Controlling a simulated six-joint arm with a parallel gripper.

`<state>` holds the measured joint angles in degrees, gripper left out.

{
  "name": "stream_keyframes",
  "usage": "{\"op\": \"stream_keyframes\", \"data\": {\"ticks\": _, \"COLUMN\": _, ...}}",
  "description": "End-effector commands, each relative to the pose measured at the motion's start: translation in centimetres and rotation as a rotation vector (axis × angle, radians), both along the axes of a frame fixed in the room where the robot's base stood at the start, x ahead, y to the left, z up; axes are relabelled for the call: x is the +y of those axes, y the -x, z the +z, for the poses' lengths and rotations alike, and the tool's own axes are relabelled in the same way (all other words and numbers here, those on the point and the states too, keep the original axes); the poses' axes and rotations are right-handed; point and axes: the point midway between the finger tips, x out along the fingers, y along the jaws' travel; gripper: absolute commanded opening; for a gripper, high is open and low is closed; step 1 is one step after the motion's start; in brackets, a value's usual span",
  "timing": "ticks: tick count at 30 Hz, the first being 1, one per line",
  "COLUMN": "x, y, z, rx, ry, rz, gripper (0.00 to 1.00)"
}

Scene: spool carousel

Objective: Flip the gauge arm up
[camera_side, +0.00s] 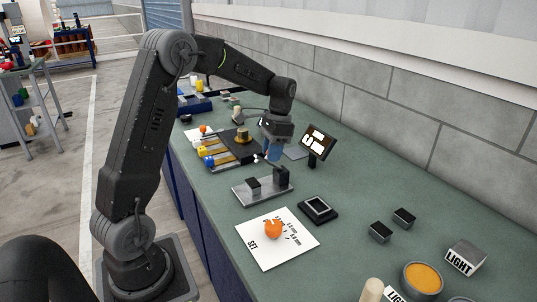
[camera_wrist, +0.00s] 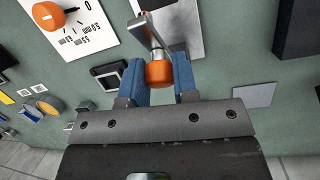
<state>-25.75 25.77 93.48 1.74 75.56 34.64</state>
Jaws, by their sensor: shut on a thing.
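My gripper (camera_side: 271,153) is low over the grey gauge base plate (camera_side: 262,190), near the dark upright block (camera_side: 282,176) at its back. In the wrist view, the blue fingers of my gripper (camera_wrist: 159,72) are shut on the orange tip (camera_wrist: 159,74) of the gauge arm. The gauge arm (camera_wrist: 149,36) is a grey metal bar running from that tip toward the top of the wrist view, over the light plate (camera_wrist: 186,28). In the side view the gripper hides most of the arm, and its exact angle cannot be told.
A white SET card (camera_side: 262,253) with an orange knob (camera_side: 273,229) lies in front of the gauge. A black square frame (camera_side: 318,209) is to its right. A tilted screen (camera_side: 318,144) stands behind. Two black blocks (camera_side: 380,232) and a LIGHT box (camera_side: 466,257) are farther right.

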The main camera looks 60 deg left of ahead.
Motion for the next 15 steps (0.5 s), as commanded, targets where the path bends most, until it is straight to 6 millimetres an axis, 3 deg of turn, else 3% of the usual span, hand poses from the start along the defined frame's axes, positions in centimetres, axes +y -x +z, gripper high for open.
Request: {"op": "stream_keyframes", "data": {"ticks": 15, "x": 0.0, "y": -2.8, "z": 0.6, "rx": 0.360, "ry": -0.001, "rz": -0.001, "gripper": 0.00}}
